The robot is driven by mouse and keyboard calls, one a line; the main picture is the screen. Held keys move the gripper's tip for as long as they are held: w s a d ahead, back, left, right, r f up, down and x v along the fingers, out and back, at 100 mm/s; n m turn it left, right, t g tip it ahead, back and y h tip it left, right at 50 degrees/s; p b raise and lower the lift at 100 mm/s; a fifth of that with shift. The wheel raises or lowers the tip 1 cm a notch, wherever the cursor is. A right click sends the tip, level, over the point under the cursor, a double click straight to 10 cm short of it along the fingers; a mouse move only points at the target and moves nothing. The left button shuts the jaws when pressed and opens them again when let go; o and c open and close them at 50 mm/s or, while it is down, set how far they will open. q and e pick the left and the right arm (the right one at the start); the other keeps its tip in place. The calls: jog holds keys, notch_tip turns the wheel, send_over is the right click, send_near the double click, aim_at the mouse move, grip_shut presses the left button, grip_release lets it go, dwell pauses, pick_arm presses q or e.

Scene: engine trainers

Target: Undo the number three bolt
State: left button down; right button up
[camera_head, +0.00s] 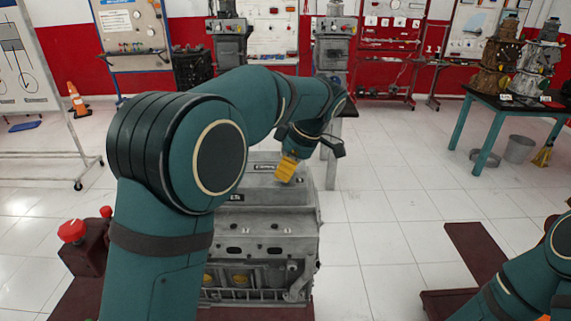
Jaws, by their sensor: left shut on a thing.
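The grey engine block (262,225) stands below my left arm. It has labelled raised parts on top and openings along its near side. My left gripper (292,155) is over the far right part of its top, at the end of the bent arm. A yellow block-like piece (287,168) shows at the gripper, low against the engine top. The gripper is shut on it, but the fingers are mostly hidden. I cannot make out the number three bolt, nor whether the yellow piece touches it. My right arm shows at the lower right; its gripper is out of view.
A dark red box with red knobs (88,240) stands left of the engine. A dark red frame (476,250) lies to the right. A teal-legged table (520,104) with engine parts stands back right, near a grey bucket (519,148). White floor between is clear.

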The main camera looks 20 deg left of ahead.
pick_arm(q)
jog(key=shift+d+f+n+g+p, duration=0.25)
jog(key=shift+n+g+p, duration=0.15)
jog(key=shift+n, duration=0.4)
jog(key=c, duration=0.9)
grip_release()
jog(key=shift+c, duration=0.2)
jog(key=shift+o, duration=0.3)
jog(key=shift+r, duration=0.1)
jog(key=shift+a+r, duration=0.1)
jog(key=shift+w+r, duration=0.1)
jog(key=shift+r, duration=0.05)
jog(key=v, duration=1.1)
jog(key=shift+d+r, duration=0.2)
jog(key=shift+r, duration=0.05)
